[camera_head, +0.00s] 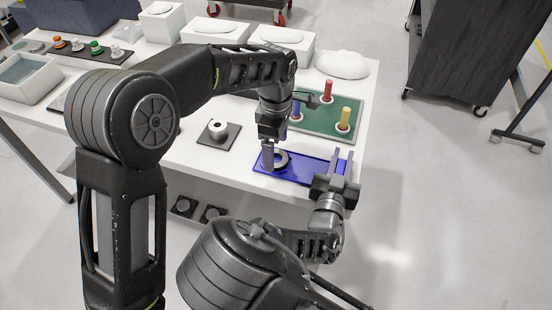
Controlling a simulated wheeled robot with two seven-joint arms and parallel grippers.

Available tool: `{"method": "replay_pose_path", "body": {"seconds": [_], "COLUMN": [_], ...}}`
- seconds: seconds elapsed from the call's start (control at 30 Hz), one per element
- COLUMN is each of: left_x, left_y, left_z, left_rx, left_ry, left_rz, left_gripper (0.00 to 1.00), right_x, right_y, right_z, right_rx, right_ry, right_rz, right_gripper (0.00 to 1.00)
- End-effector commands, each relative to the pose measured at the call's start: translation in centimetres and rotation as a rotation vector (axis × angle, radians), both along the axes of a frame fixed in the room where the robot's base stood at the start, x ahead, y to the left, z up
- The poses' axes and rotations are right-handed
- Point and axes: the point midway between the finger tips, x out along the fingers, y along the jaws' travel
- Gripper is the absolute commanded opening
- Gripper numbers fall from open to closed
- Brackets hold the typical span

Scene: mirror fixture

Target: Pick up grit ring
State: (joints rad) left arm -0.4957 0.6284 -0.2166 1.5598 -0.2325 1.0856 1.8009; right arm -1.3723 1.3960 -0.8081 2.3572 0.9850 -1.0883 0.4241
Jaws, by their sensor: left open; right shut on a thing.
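A dark grit ring (283,158) lies on a flat blue plate (312,172) near the front right of the white table. My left gripper (268,160) is open and points down at the ring's left side. One finger overlaps the ring in the picture, and I cannot tell whether it touches. My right gripper (342,162) is at the right end of the blue plate. It appears shut on the plate's edge, though the contact is partly hidden.
A green board (316,117) with red, yellow and blue pegs stands behind the plate. A white round part (218,128) on a dark square base is to the left. White boxes (213,30) line the back. The floor at right is clear near the table.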

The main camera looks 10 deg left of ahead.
Motion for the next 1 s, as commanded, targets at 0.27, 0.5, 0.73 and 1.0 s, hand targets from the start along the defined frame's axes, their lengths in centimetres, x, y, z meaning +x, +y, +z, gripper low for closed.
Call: {"method": "replay_pose_path", "body": {"seconds": [0.27, 0.5, 0.73, 1.0], "left_x": [-0.1, 0.0, 0.0, 0.0], "left_y": [0.0, 0.0, 0.0, 0.0], "left_z": [-2.7, -2.7, -2.6, -2.6], "left_rx": [0.001, 0.001, 0.001, 0.000], "left_ry": [0.001, 0.001, 0.000, 0.000], "left_rz": [-0.001, -0.001, -0.001, -0.001], "left_gripper": [0.85, 0.85, 0.85, 0.70], "right_x": [0.0, 0.0, 0.0, 0.0], "right_y": [0.0, 0.0, 0.0, 0.0], "right_z": [0.0, 0.0, 0.0, 0.0], "right_rx": [0.000, 0.000, 0.000, 0.000], "right_ry": [0.000, 0.000, 0.000, 0.000], "right_rz": [0.000, 0.000, 0.000, 0.000], "right_gripper": [0.00, 0.00, 0.00, 0.00]}}
